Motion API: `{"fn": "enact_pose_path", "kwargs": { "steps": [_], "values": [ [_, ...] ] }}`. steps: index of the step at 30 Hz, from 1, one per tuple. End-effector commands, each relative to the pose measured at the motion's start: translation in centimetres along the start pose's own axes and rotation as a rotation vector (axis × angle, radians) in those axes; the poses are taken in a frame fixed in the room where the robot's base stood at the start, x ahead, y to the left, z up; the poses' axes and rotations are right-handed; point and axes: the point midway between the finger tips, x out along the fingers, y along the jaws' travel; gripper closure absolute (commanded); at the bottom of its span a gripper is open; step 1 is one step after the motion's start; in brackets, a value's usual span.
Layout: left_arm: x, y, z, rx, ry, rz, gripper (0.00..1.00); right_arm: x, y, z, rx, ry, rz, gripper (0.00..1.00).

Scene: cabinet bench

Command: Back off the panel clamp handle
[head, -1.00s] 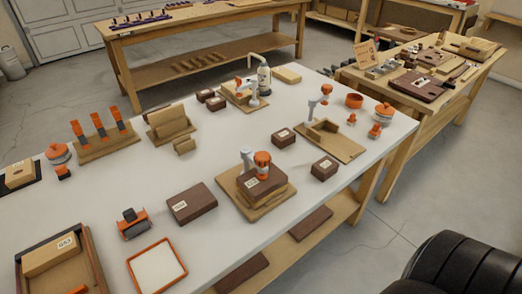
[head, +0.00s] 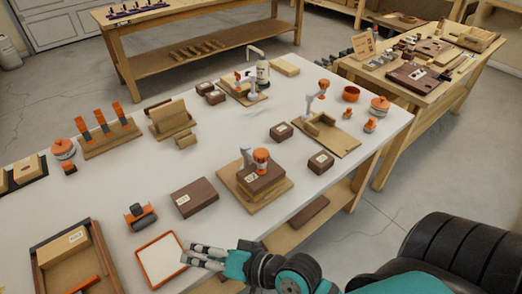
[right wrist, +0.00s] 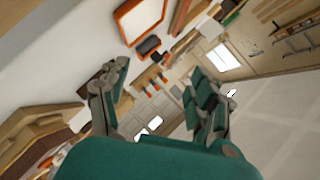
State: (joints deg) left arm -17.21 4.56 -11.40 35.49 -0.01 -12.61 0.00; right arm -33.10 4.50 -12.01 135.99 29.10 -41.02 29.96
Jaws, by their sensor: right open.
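In the head view, the front clamp handle (head: 261,157) sits over a dark block (head: 262,180) on a wooden base (head: 240,195). A third clamp (head: 243,82) stands farther back. I cannot tell which is the panel clamp. My right gripper (head: 187,253) is open and empty, in front of and left of the front clamp, near the orange-rimmed tray. Its spread fingers also show in the right wrist view (right wrist: 155,75). My left gripper is out of view.
The orange-rimmed tray (head: 162,262) lies beside my right gripper. Dark blocks (head: 194,197) and an orange-and-black item (head: 140,216) are nearby. A wooden tray (head: 97,273) is at lower left.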

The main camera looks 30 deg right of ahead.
Motion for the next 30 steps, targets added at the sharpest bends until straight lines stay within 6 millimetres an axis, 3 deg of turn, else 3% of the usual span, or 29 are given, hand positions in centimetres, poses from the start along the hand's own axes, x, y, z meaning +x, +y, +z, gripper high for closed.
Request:
{"fn": "enact_pose_path", "kwargs": {
  "steps": [4,8,13,18,24,30],
  "values": [
    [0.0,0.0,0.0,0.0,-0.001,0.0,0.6,0.0,-4.5,-3.4,0.408,0.173,-0.269,0.36],
    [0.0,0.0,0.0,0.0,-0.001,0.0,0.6,-1.5,-5.8,-7.5,0.826,0.335,-0.503,0.36],
    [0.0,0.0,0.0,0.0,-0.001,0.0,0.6,-4.5,-2.8,-11.9,1.366,0.566,-0.779,0.36],
    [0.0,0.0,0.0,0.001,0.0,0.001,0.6,-7.0,2.5,-13.1,1.761,0.792,-0.976,0.36],
    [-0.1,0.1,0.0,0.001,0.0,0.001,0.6,-8.4,5.9,-12.7,1.947,0.937,-1.077,0.36],
    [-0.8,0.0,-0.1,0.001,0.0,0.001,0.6,-8.0,6.4,-14.3,1.958,0.951,-1.09,0.36]
  ]
}}
